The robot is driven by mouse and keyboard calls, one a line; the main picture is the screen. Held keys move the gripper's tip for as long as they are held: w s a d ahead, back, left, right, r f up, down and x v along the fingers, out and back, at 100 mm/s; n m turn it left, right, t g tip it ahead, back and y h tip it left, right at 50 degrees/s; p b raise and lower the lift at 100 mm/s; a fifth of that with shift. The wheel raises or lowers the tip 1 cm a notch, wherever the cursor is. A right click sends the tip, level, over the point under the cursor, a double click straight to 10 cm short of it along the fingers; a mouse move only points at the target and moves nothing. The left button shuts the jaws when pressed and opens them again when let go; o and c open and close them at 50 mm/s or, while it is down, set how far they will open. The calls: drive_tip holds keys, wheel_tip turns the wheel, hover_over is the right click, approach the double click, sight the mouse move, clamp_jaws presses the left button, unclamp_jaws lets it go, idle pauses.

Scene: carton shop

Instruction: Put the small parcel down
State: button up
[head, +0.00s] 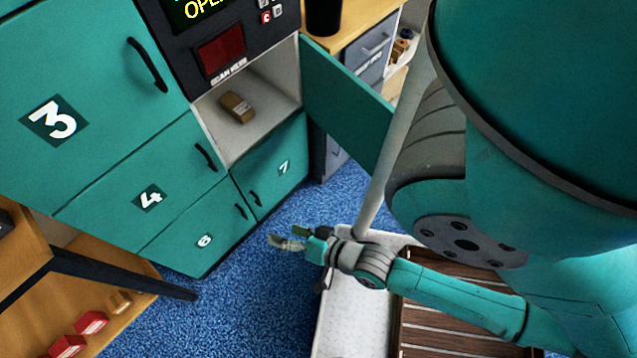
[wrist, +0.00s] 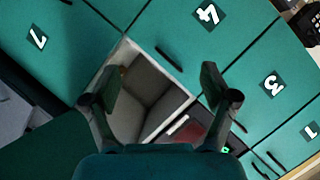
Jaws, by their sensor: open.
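The small parcel (head: 237,107), a brown box, lies on the floor of the open, pale-lined locker compartment (head: 272,125) below the scanner panel. My gripper (head: 287,241) is open and empty, outside the compartment, in front of the lower lockers and apart from the parcel. In the wrist view the open fingers (wrist: 158,82) frame the compartment (wrist: 150,98). A small brownish patch beside the left finger there may be the parcel; most of it is hidden.
The compartment's teal door (head: 345,105) stands open to the right. Closed locker doors 3 (head: 75,85), 4 (head: 140,185), 6 and 7 surround it. A wooden shelf (head: 30,300) with red boxes (head: 91,322) stands at lower left. Blue carpet (head: 250,305) is clear in front.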

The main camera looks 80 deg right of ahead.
drive_tip(key=s+a+r+n+t+y, duration=0.1)
drive_tip(key=s+a+r+n+y, duration=0.2)
drive_tip(key=s+a+r+n, duration=0.2)
drive_tip(key=s+r+n, duration=0.3)
drive_tip(key=r+n, duration=0.4)
drive_tip(key=n, duration=0.1)
drive_tip(key=shift+s+a+y, duration=0.25)
drive_tip(key=shift+s+y, duration=0.05)
drive_tip(key=shift+s, duration=0.05)
